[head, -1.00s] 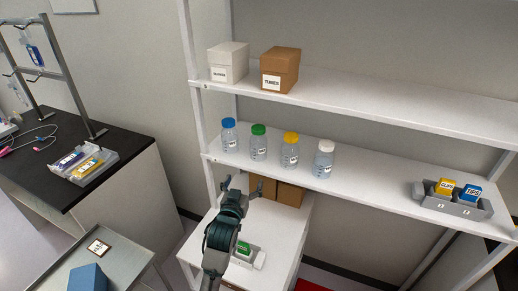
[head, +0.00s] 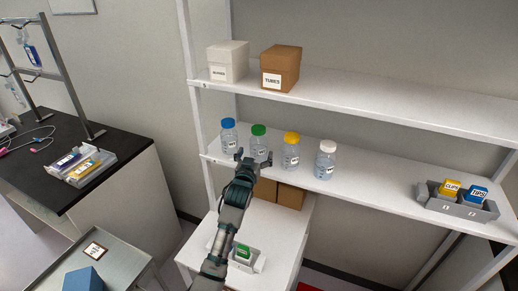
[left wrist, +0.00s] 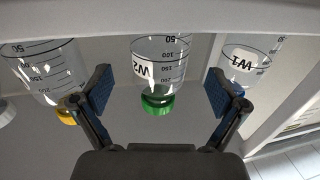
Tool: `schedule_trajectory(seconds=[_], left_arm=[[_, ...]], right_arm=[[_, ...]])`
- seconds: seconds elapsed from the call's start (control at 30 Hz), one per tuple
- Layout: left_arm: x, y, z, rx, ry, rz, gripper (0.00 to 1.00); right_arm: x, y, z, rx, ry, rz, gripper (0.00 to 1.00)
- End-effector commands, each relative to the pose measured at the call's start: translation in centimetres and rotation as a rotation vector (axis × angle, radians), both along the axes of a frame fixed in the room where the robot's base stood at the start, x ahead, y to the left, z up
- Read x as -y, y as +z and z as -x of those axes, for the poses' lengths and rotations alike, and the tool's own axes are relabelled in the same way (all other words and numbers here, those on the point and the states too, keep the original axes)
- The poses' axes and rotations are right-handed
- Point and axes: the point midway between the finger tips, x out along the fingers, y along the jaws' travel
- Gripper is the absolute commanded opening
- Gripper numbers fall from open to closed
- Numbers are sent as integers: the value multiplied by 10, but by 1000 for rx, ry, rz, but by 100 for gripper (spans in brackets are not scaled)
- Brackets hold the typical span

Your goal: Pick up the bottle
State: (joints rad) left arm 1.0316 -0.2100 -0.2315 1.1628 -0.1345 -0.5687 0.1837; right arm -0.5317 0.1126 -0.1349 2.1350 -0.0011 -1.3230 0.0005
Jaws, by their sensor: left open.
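Clear bottles stand in a row on the middle shelf: one with a blue cap (head: 229,138), one with a green cap (head: 258,142), one with a yellow cap (head: 291,152) and one with a white cap (head: 325,162). My left gripper (head: 254,158) is open and empty, in front of the green-capped bottle. In the left wrist view, which is upside down, the green-capped bottle (left wrist: 160,62) lies between the spread fingers, apart from both. The yellow-capped bottle (left wrist: 45,72) and blue-capped bottle (left wrist: 246,65) flank it. My right gripper is not in view.
The white shelf (head: 400,180) carries a grey tray (head: 457,207) with yellow and blue boxes at right. A white box (head: 228,62) and a brown box (head: 281,68) stand on the upper shelf. A lower white table (head: 275,222) holds brown boxes (head: 290,196).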

Motion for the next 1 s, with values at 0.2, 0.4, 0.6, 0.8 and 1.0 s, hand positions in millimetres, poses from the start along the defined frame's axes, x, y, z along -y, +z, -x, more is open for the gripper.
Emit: schedule_trajectory(seconds=[0.2, 0.4, 0.6, 0.8, 1.0], left_arm=[[8, -6, -28, -3, 0, -2, 97], [12, -5, -40, -2, 0, 0, 97], [12, -4, -41, -1, 0, 0, 97], [11, -4, -41, -1, 0, 0, 64], [11, -4, -41, -1, 0, 0, 31]], right_arm=[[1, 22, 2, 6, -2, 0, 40], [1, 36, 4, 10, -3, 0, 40], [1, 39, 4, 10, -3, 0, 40], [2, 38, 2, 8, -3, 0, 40], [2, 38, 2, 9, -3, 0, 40]])
